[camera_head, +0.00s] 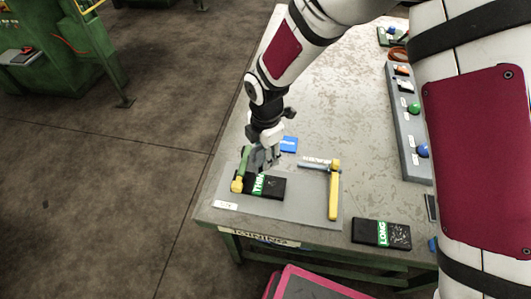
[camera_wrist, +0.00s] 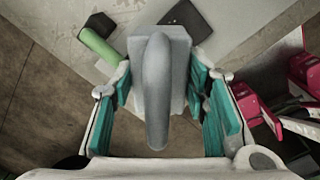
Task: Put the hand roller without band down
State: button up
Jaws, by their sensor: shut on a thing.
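My gripper (camera_head: 266,152) is low over the front left of the table, with its teal pads on both sides of a grey tool. In the wrist view my gripper (camera_wrist: 160,90) is shut on this tool, seemingly the hand roller (camera_wrist: 156,95), with a rounded grey bar in front of a paler grey block. In the head view it is mostly hidden among the fingers. No band shows on it. I cannot tell whether it touches the surface below.
Beside my gripper lie a green and yellow tool (camera_head: 238,184) and a black box labelled THIN (camera_head: 270,187). A yellow-handled tool (camera_head: 333,195) lies right on the grey mat (camera_head: 300,212). A LONG box (camera_head: 380,234) and a parts rail (camera_head: 412,160) stand further right. The table's middle is clear.

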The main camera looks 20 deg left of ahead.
jog(key=shift+w, duration=0.1)
dwell(0.6)
jog(key=w+d+f+m+b, duration=0.15)
jog(key=w+d, duration=0.25)
jog(key=d, duration=0.4)
jog(key=w+d+f+m+b, duration=0.15)
jog(key=w+d, duration=0.25)
jog(key=d, duration=0.4)
jog(key=s+d+f+m+b, duration=0.1)
jog(key=d+m+b, duration=0.15)
jog(key=d, duration=0.75)
jog(key=s+d+f+m+b, duration=0.2)
jog(key=d+m, duration=0.2)
jog(key=d, duration=0.6)
jog(key=shift+n, duration=0.25)
jog(key=shift+w+a+f, duration=0.1)
jog(key=shift+w+f, duration=0.65)
jog(key=shift+w, duration=1.95)
jog(key=shift+w+a+f, duration=0.1)
jog(key=shift+w+f, duration=0.7)
jog(key=shift+w, duration=1.9)
jog(key=shift+w+a+f, duration=0.1)
jog(key=shift+w+f, duration=0.65)
jog(key=shift+w, duration=1.95)
